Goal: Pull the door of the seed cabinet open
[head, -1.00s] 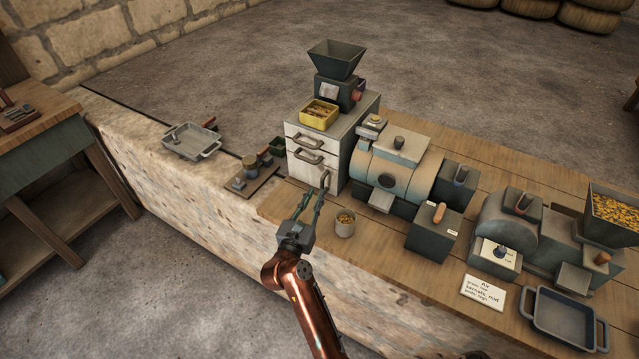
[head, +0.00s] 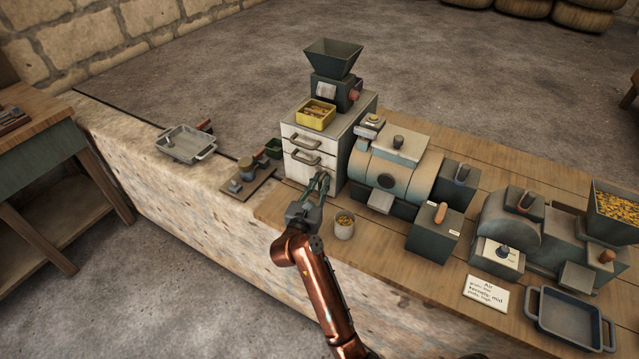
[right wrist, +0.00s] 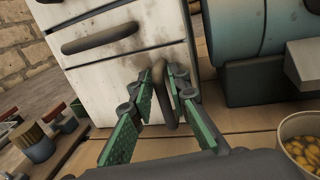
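The seed cabinet (head: 343,148) is a pale, worn box on the bench with two drawer fronts above a lower door (head: 296,169). The door looks closed, flush with the cabinet front; it also shows in the right wrist view (right wrist: 108,87). Its upright, rounded handle (right wrist: 168,116) is at the door's right side. My right gripper (head: 321,179) is at this handle. In the right wrist view its green-padded fingers (right wrist: 168,82) stand on either side of the handle, tips drawn in close against it. My left gripper is not in view.
A grinder with a hopper (head: 333,62) and a yellow tray (head: 315,114) stand on the cabinet. A blue-grey drum machine (head: 385,168) is close on its right. A cup of grain (head: 344,226) stands right of my gripper. A small board with parts (head: 247,184) lies to the left.

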